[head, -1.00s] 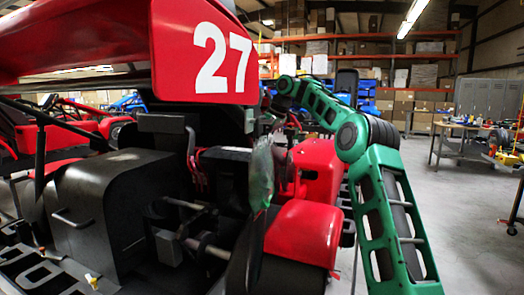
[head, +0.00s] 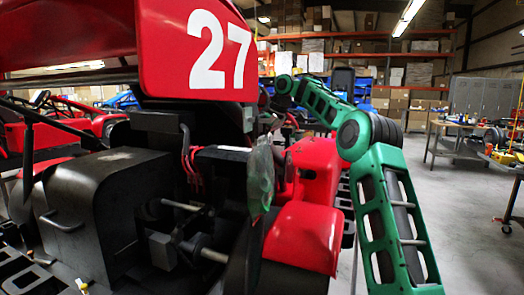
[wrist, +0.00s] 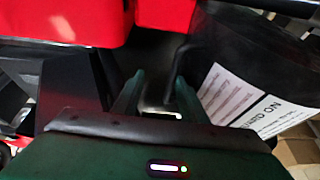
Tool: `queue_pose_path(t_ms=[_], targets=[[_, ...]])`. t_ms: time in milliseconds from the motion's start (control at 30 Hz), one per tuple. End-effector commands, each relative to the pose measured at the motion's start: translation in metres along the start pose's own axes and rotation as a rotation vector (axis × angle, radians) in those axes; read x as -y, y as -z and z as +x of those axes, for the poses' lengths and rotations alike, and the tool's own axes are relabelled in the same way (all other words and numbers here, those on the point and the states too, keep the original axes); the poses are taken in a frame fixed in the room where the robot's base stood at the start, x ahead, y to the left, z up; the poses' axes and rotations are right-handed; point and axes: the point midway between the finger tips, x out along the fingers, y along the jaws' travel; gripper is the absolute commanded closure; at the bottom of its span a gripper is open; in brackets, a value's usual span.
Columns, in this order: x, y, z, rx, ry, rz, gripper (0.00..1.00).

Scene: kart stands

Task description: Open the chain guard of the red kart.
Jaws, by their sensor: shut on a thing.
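The red kart fills the left and middle of the head view, with its number 27 panel (head: 205,50) at the top. A black box-shaped cover with a bar handle (head: 62,222) sits at its lower left; I cannot tell whether it is the chain guard. My green arm reaches over the kart's right side, and its end is hidden there. In the wrist view my gripper (wrist: 157,98) has its two fingers around a dark curved bar (wrist: 179,66), probably a handle. A dark panel with white labels (wrist: 262,112) lies right of the fingers. What the bar joins is unclear.
Red bodywork (wrist: 165,14) is close above the fingers in the wrist view. A red rounded fender (head: 305,235) lies beside my arm. Open grey floor (head: 465,225) is at the right, with a workbench (head: 450,130) and lockers (head: 475,97) behind.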

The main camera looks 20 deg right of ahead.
Motion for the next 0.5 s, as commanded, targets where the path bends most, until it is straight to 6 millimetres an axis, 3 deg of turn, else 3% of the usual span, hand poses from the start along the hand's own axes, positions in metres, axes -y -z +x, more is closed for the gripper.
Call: queue_pose_path(t_ms=[500], targets=[[-0.003,0.003,-0.077,-0.004,-0.006,0.002,0.72]])
